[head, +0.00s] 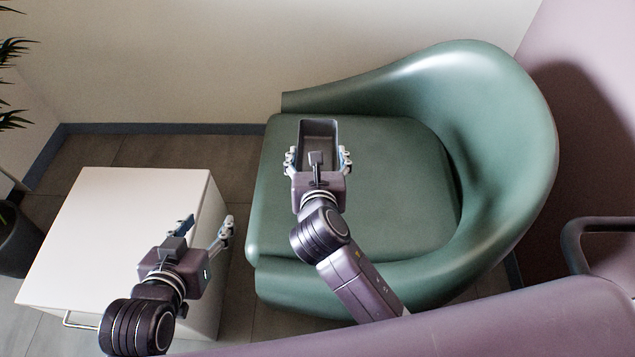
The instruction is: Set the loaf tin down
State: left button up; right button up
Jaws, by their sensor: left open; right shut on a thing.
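The loaf tin (319,130) is a dark grey, open-topped rectangular tin, seen from above. My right gripper (318,160) is shut on it, with one finger on each long side near its near end. The tin is over the seat of the green armchair; I cannot tell whether it touches the seat. Its near end is partly hidden by the gripper. My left gripper (207,230) is open and empty, over the near right part of the white cabinet top.
The green armchair (400,200) has a curved back on its right side. A white cabinet (125,215) with a bare top stands to its left. A potted plant (15,240) is at the far left. A wall runs behind.

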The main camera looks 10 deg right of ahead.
notch_tip(320, 180, down, 4)
jog(key=shift+r+b, duration=0.25)
jog(key=shift+b, duration=0.55)
pick_arm(q)
jog(key=w+d+r+t+h+b, duration=0.1)
jog(key=w+d+r+t, duration=0.1)
jog(key=r+t, duration=0.35)
jog(key=w+d+r+t+h, duration=0.1)
jog(key=w+r+t+h, duration=0.15)
jog(key=r, duration=0.65)
pick_arm(e)
notch_tip(320, 180, down, 2)
jog(key=shift+f, duration=0.25)
notch_tip(320, 180, down, 4)
jog(key=shift+r+b, duration=0.2)
jog(key=shift+b, duration=0.95)
pick_arm(q)
jog(key=s+r+t, duration=0.4)
jog(key=r+t, duration=0.1)
jog(key=r, duration=0.6)
jog(key=shift+d+m+t+h, duration=0.2)
jog(key=shift+m+t+h, duration=0.1)
jog(key=shift+t+h, duration=0.15)
pick_arm(e)
jog(key=shift+f, duration=0.1)
jog(key=o, duration=1.3)
pick_arm(q)
jog(key=shift+f, duration=0.1)
pick_arm(e)
jog(key=shift+o, duration=0.2)
